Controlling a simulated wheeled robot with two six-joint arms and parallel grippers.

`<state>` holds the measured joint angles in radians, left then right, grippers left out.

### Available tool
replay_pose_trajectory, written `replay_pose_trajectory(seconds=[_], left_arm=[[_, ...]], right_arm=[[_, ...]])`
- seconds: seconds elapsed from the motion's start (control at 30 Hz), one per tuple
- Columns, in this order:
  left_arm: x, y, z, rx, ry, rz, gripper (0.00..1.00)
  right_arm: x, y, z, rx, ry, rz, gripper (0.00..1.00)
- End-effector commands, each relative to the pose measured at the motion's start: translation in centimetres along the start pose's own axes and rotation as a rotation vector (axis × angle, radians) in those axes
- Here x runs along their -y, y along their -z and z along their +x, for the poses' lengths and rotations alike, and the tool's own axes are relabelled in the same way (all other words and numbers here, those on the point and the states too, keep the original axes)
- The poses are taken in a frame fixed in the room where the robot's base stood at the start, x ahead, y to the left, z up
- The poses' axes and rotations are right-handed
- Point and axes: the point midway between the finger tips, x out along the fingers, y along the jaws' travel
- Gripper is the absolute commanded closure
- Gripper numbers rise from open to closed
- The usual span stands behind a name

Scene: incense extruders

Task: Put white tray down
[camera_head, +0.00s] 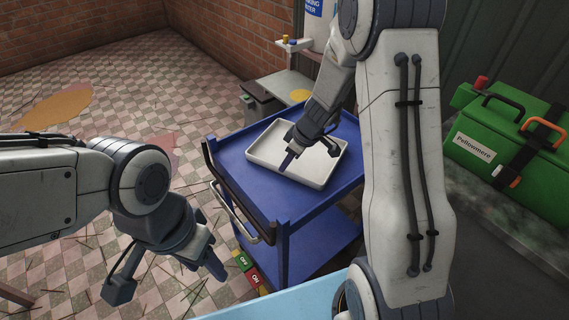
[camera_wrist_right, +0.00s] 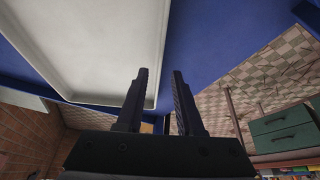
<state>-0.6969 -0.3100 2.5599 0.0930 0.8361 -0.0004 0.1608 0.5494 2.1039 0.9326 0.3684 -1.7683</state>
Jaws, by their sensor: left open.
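The white tray (camera_head: 262,150) lies on the top of the blue cart (camera_head: 232,160), flat as far as I can see. My right gripper (camera_head: 288,163) hangs over the tray from above and covers part of its inside. In the right wrist view the tray (camera_wrist_right: 100,45) fills the upper left, and one of its walls runs up between the two fingers. The right gripper (camera_wrist_right: 160,75) has a clear gap between its fingers and looks open; I see no grip on the wall. My left gripper (camera_head: 213,262) is open and empty, left of the cart.
A green toolbox (camera_head: 500,150) stands at the right. A light table (camera_head: 290,88) with a yellow disc is behind the cart. A light blue surface (camera_head: 290,302) is at the bottom. Checkered floor lies open at left.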

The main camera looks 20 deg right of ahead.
Motion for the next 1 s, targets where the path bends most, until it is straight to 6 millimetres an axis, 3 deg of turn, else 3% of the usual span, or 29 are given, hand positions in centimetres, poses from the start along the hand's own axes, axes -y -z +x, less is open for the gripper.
replay_pose_trajectory(seconds=[0.1, 0.3, 0.47, 0.57, 0.67, 0.8, 0.9, 1.0], left_arm=[[-0.1, 0.1, -0.8, 0.0, 0.0, 0.0, 0.48], [-0.1, 0.1, -1.4, 0.0, 0.0, 0.0, 0.48], [-0.1, 0.1, -1.6, 0.0, 0.0, 0.0, 0.48], [-0.1, 0.1, -1.6, 0.0, 0.0, 0.0, 0.48], [-0.1, 0.1, -1.6, 0.0, 0.0, 0.0, 0.48], [-0.1, 0.1, -1.6, 0.0, 0.0, 0.0, 0.48], [-0.1, 0.1, -1.6, 0.0, 0.0, 0.0, 0.48], [-0.1, 0.1, -1.6, 0.0, 0.0, 0.0, 0.48]], right_arm=[[-0.1, 0.2, -3.2, -0.004, -0.004, 0.0, 0.64], [-0.1, 0.1, -7.0, -0.004, -0.004, 0.0, 0.64], [-0.1, 0.1, -8.6, -0.003, -0.002, 0.0, 0.64], [1.1, 0.6, -9.2, 0.001, 0.013, -0.001, 0.64], [5.2, 2.2, -10.0, 0.019, 0.056, -0.002, 0.64], [14.8, 3.5, -12.2, 0.094, 0.135, 0.01, 0.64], [21.3, 2.1, -14.2, 0.174, 0.16, 0.03, 0.64], [25.8, -0.3, -16.1, 0.247, 0.148, 0.055, 0.64]])
